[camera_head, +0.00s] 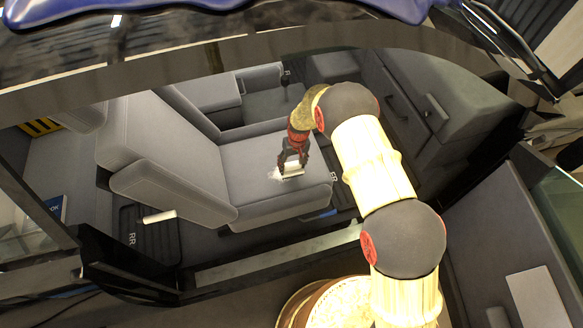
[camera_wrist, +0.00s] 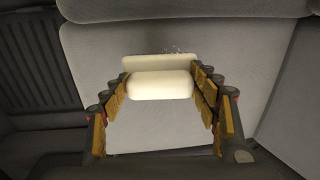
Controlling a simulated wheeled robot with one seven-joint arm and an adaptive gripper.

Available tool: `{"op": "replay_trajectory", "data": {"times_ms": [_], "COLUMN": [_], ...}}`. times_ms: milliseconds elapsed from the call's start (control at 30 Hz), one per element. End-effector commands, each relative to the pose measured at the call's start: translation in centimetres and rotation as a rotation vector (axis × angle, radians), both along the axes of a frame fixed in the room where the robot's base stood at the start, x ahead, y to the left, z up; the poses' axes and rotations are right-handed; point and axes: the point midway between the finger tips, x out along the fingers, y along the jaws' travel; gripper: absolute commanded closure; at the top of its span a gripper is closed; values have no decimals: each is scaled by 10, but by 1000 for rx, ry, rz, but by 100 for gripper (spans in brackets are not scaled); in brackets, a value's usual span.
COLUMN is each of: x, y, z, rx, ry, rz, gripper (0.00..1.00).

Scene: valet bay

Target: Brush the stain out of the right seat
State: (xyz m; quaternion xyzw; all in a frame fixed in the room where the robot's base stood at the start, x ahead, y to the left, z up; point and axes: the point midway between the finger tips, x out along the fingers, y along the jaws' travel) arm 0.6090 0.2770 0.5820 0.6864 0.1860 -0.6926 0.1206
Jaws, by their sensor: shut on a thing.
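The grey seat (camera_head: 262,165) shows through the open car doorway, with its backrest to the left. My gripper (camera_head: 292,165) is over the seat cushion, pointing down. It is shut on a cream-white brush (camera_head: 291,170), which is at the cushion surface near its front edge. In the wrist view the brush (camera_wrist: 158,85) sits between the finger pads, with its flat block beyond the rounded handle.
The door sill (camera_head: 275,255) and the roof edge (camera_head: 215,75) frame the opening. A blue item (camera_head: 56,207) is at far left.

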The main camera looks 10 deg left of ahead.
Motion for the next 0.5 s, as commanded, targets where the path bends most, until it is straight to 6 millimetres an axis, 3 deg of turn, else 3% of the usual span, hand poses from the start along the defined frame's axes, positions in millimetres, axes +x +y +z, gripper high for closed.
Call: {"op": "replay_trajectory", "data": {"times_ms": [300, 500], "x": [3, 4], "y": [-4, -5], "z": [31, 38], "rx": [1, 0], "ry": [-2, -1], "rz": [-3, -3], "gripper": [60, 60]}}
